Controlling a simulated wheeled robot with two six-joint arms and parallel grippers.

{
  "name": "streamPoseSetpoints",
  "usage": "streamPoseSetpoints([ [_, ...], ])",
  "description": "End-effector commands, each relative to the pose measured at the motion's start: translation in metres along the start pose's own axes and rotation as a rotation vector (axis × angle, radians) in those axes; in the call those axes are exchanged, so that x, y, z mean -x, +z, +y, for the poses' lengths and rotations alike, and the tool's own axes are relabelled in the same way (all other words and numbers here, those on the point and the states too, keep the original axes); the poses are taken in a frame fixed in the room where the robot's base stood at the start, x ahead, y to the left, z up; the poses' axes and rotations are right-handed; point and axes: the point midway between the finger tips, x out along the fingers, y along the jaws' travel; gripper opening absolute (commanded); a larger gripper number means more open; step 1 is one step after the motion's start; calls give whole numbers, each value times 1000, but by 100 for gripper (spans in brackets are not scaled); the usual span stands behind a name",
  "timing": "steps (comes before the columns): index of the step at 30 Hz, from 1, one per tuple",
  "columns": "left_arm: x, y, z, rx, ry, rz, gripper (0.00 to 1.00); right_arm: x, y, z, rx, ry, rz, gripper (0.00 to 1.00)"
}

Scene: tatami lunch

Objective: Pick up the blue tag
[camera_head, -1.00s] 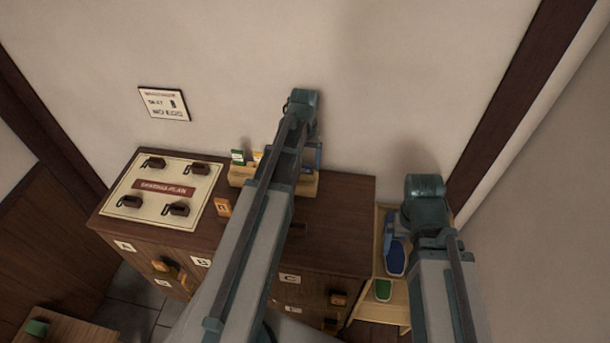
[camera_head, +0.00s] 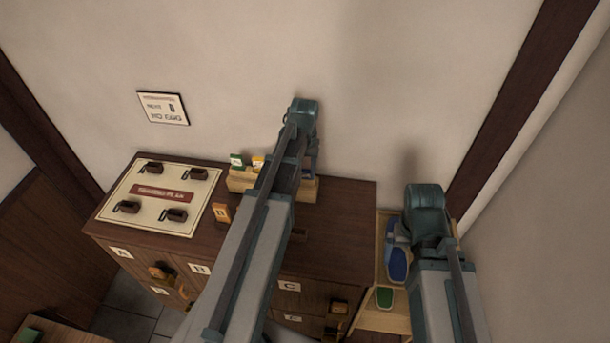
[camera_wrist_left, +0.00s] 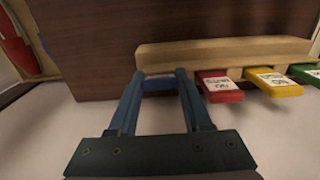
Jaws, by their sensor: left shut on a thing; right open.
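The blue tag (camera_wrist_left: 158,84) shows in the left wrist view between the fingers of my left gripper (camera_wrist_left: 160,77). It sits at the edge of the light wooden tag rack (camera_wrist_left: 225,52), in line with the other tags; I cannot tell if it is clear of the rack. In the head view my left gripper (camera_head: 309,163) is at the right part of the rack (camera_head: 240,181), and my arm hides the tag. My right gripper (camera_head: 427,212) is over the shelf at the right; its fingers are mostly hidden and hold nothing I can see.
Red (camera_wrist_left: 219,87), yellow (camera_wrist_left: 273,82) and green (camera_wrist_left: 306,72) tags sit beside the blue one. The rack stands on a dark wooden cabinet (camera_head: 340,220) against the wall. A board (camera_head: 130,210) with dark pieces and an orange tag (camera_head: 221,212) are to its left.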

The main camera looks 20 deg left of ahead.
Motion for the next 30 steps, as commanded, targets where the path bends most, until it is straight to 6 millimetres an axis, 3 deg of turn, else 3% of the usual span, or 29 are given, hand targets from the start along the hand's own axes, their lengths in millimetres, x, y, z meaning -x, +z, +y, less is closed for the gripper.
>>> streamPoseSetpoints([
  [8,3,0,0,0,0,0,0,3,0,0,0,0,0,100],
  [14,18,0,0,0,0,0,0,18,1,2,-2,0,0,100],
  [30,94,0,0,0,0,0,0,93,6,9,-1,-1,-3,100],
])
